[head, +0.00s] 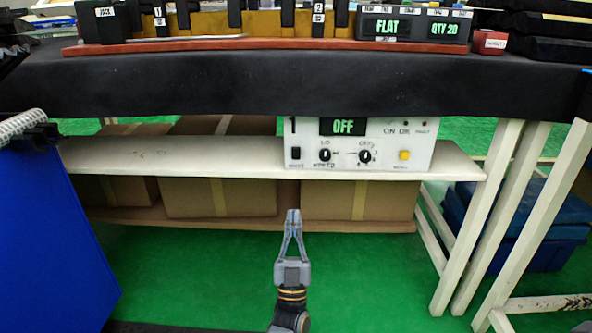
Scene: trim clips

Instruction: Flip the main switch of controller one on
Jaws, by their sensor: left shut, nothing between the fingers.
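Controller one (350,147) is a cream box marked "1" on the white shelf under the black-topped bench. Its display (343,127) reads OFF in green. A small black rocker switch (295,153) sits at the lower left of its front; its label is too small to read. To the right are two black knobs (325,155) and a yellow button (404,155). My left gripper (293,213) is shut and empty, pointing up the picture below the controller's left end, apart from it. My right gripper is not in view.
The white shelf (170,160) is bare left of the controller. Cardboard boxes (215,198) stand beneath it. White bench legs (490,215) and a blue bin (540,240) are on the right; a blue panel (55,240) is on the left. The green floor in front is clear.

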